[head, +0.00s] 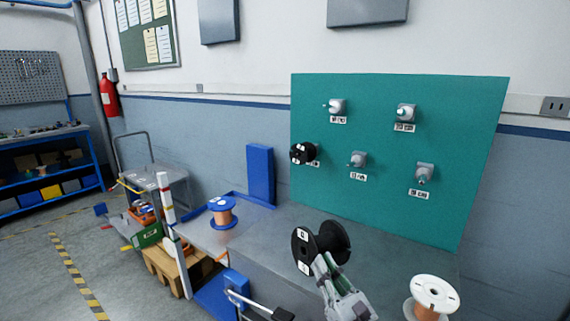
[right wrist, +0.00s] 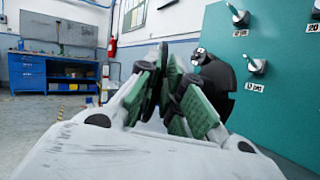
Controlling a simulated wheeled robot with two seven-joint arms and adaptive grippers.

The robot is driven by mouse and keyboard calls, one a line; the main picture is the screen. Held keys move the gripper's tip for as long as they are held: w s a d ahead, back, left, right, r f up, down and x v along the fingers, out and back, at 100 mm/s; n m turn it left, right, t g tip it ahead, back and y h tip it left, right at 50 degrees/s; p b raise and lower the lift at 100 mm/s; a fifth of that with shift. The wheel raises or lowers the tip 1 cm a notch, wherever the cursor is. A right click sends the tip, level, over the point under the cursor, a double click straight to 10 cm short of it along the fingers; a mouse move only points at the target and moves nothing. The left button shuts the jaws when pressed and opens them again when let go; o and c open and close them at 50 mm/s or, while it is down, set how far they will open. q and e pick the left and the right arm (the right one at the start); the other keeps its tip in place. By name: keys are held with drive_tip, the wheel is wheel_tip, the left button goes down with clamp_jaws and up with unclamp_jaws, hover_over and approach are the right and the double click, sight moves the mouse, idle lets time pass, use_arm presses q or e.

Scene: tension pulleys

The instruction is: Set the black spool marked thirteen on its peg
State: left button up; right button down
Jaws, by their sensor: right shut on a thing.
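A black spool (head: 306,250) with white labels on its flange is held by my right gripper (head: 322,264), above the grey bench. The gripper is shut on it; the label's number is too small to read. In the right wrist view the fingers (right wrist: 168,75) are close together, with a black disc (right wrist: 222,88) beside them. The teal board (head: 400,210) carries several pegs. The middle peg (head: 358,159) is bare; its label, which also shows in the right wrist view (right wrist: 255,87), seems to read 13. The held spool is apart from this peg. My left gripper is not in view.
Another black spool (head: 302,152) sits on the board's left peg. A copper spool with blue flanges (head: 222,212) stands on the bench (head: 265,235) to the left. A white-flanged copper spool (head: 433,293) stands at the right front. The other visible pegs are bare.

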drive_tip(key=shift+n+g+y, duration=0.3)
drive_tip(key=shift+y, duration=0.2)
drive_tip(key=shift+s+a+f, duration=1.1)
drive_tip(key=shift+a+f, duration=0.05)
drive_tip(key=shift+f, duration=0.1)
drive_tip(key=shift+r+n+g+y, duration=0.2)
drive_tip(key=shift+n+g+y, duration=1.35)
drive_tip(key=shift+y, duration=0.65)
drive_tip(key=shift+r+n+g+y, duration=0.2)
drive_tip(key=shift+n+g+y, duration=1.05)
drive_tip(key=shift+g, duration=0.7)
drive_tip(key=shift+r+n+g+y, duration=0.15)
drive_tip(key=shift+n+g+y, duration=0.85)
drive_tip(key=shift+g+y, duration=0.7)
drive_tip(key=shift+a+g, duration=0.1)
drive_tip(key=shift+g, duration=0.5)
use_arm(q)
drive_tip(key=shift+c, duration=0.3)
